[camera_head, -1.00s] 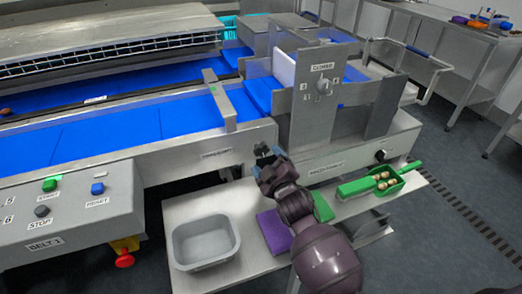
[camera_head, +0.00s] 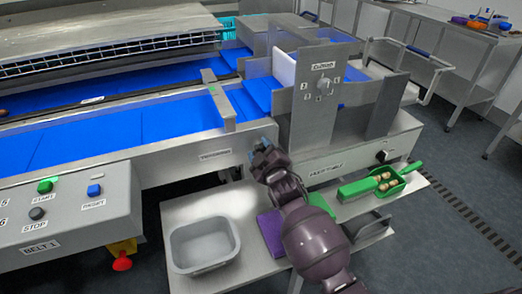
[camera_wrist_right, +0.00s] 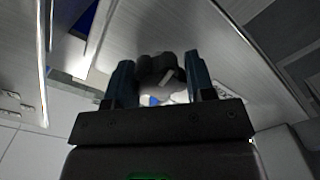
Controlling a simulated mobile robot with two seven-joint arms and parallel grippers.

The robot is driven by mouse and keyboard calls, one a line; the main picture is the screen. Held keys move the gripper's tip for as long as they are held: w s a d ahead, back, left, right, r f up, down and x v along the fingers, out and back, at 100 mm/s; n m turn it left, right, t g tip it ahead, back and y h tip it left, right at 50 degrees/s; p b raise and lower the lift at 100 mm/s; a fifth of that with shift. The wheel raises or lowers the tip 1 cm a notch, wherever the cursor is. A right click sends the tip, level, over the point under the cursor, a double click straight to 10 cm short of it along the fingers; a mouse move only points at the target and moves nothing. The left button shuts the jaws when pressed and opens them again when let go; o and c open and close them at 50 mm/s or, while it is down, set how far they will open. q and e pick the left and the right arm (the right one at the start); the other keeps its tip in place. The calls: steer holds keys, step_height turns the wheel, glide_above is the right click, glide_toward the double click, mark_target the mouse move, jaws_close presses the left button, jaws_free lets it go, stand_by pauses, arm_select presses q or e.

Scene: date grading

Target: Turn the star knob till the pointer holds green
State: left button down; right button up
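The star knob (camera_wrist_right: 160,70) is a dark, lobed knob in the right wrist view. A light strip crosses it, and a white part with a blue patch shows just below it. My right gripper (camera_wrist_right: 160,82) has one finger on each side of the knob. The knob fills the space between the fingers, with no clear gap. In the head view my right gripper (camera_head: 262,152) is at the machine's front panel, and it hides the knob there. I cannot make out a pointer or a green zone. My left gripper is not in view.
A numbered dial (camera_head: 323,87) is on an upright plate above. A black knob (camera_head: 382,156) sits further right. The control panel (camera_head: 110,222) is at left.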

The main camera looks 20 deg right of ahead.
steer(key=c, duration=0.4)
steer(key=shift+r+m+p, duration=0.35)
steer(key=shift+m+p, duration=0.35)
steer(key=shift+m, duration=0.9)
steer(key=shift+f+m+p, duration=0.25)
steer(key=shift+m+p, duration=0.15)
steer(key=shift+f, duration=0.1)
